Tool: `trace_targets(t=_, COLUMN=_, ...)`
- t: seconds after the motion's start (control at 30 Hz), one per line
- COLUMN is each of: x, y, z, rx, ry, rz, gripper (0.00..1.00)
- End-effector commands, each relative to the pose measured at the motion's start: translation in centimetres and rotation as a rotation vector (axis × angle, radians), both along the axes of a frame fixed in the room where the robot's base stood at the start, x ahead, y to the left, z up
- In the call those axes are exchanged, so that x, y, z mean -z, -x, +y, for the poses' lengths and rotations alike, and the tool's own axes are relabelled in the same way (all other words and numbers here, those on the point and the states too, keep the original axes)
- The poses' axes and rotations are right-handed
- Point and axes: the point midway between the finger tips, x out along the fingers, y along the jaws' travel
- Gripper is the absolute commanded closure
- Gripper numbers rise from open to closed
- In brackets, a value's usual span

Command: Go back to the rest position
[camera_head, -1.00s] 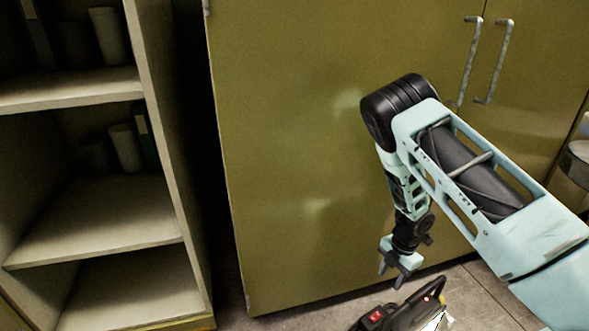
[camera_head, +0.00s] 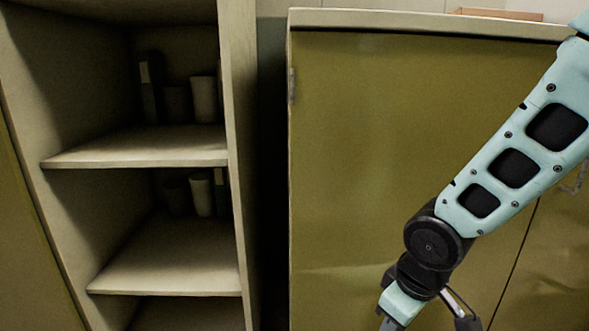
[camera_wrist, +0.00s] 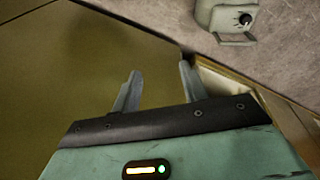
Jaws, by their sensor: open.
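My gripper (camera_wrist: 160,88) is open in the wrist view, with its two fingers apart and nothing between them. In the head view its pale teal body (camera_head: 400,301) is at the bottom edge, in front of the olive cabinet (camera_head: 370,160), and the fingertips are cut off. My arm comes down from the upper right to a black joint and bends downward there.
An open shelf unit (camera_head: 160,150) with several cups stands left of the cabinet, across a dark gap. The wrist view shows grey floor (camera_wrist: 170,18) and a pale box-shaped thing with a dark knob (camera_wrist: 228,16). A door handle is partly hidden behind my arm.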

Motion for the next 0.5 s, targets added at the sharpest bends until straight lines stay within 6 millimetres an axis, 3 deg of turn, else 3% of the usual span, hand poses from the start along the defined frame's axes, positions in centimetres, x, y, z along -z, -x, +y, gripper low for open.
trace_targets(t=0.03, x=-1.6, y=2.1, z=0.8, rx=0.002, ry=-0.004, rz=0.016, gripper=0.56)
trace_targets(t=0.1, x=-3.1, y=4.8, z=1.5, rx=0.012, ry=-0.006, rz=0.05, gripper=0.56)
trace_targets(t=0.3, x=-5.9, y=11.6, z=2.7, rx=0.018, ry=-0.009, rz=0.136, gripper=0.56)
trace_targets(t=0.43, x=-7.2, y=15.8, z=3.0, rx=0.014, ry=-0.008, rz=0.188, gripper=0.56)
trace_targets(t=0.5, x=-9.1, y=15.8, z=3.0, rx=0.019, ry=-0.007, rz=0.196, gripper=0.56)
